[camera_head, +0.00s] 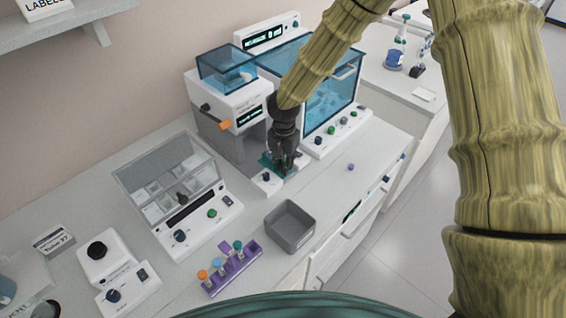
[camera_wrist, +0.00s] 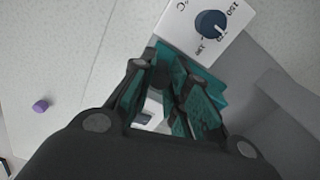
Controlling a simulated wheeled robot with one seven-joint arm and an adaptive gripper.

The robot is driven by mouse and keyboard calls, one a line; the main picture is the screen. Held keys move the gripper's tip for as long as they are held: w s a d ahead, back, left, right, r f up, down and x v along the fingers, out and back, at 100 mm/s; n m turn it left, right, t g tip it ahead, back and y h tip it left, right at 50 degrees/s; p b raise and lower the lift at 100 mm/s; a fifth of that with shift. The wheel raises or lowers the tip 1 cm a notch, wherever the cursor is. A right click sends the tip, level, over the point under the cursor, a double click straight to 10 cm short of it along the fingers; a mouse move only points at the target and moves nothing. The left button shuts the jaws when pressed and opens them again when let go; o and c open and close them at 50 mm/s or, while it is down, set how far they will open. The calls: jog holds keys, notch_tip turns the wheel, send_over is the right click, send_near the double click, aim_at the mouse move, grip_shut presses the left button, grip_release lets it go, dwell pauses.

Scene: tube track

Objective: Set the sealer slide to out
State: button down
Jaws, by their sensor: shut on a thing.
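The sealer (camera_head: 228,105) is a white and grey bench machine with a blue clear lid, an orange knob and a small display. Its teal slide (camera_head: 266,162) shows low at the front, beside a white panel with a dark dial (camera_head: 266,177). My gripper (camera_head: 284,168) points down there, shut on the slide. In the wrist view, the fingers (camera_wrist: 165,100) are in front of the teal slide (camera_wrist: 208,88), with the dial (camera_wrist: 211,24) above. The fingers hide the gripped part, and I cannot tell how far the slide is drawn.
A blue-windowed cabinet (camera_head: 335,95) stands close on the right. A grey bin (camera_head: 290,227), a purple tube rack (camera_head: 232,268) and a clear-lidded device (camera_head: 170,180) are nearer on the bench. A small purple cap (camera_head: 351,167) lies right of my gripper. Some bench front is clear.

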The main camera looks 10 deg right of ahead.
jog(key=shift+s+d+r+b, duration=0.15)
jog(key=shift+s+d+b, duration=0.2)
jog(key=shift+s+b, duration=0.05)
dwell(0.4)
jog(key=c, duration=1.5)
grip_release()
jog(key=shift+s, duration=0.1)
jog(key=shift+o, duration=0.8)
jog(key=shift+s+d+r, duration=0.1)
jog(key=shift+s, duration=0.1)
jog(key=shift+w, duration=0.15)
notch_tip(320, 180, up, 12)
